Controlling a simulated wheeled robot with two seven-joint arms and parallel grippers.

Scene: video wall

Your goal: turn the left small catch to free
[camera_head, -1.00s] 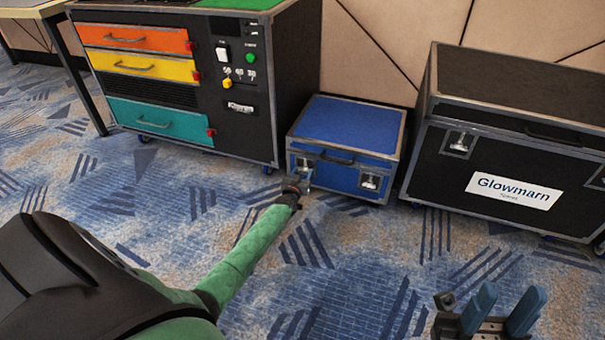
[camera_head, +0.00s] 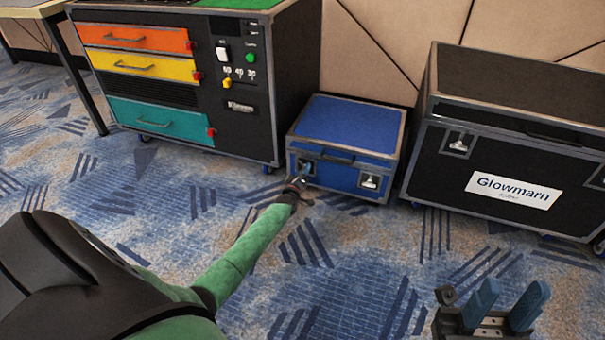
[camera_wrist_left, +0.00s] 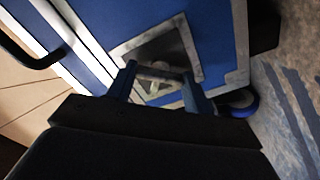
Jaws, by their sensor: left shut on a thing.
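The small blue case (camera_head: 347,125) stands on the carpet, its lid down. Its left small catch sits on the front face at the left, largely hidden behind my left gripper (camera_head: 302,172) in the head view. In the left wrist view the left small catch (camera_wrist_left: 158,78) lies in its metal recess between the two blue fingers of my left gripper (camera_wrist_left: 160,82), which is shut on it. The right catch (camera_head: 370,181) is on the same front face, clear of me. My right gripper (camera_head: 505,305) is at the bottom right, its blue fingers apart and nothing between them.
A black handle (camera_head: 338,158) is between the catches. A rack with orange, yellow and teal drawers (camera_head: 160,125) stands left of the case. A big black Glowmarn case (camera_head: 445,172) stands to the right. The carpet (camera_head: 350,260) in front is clear.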

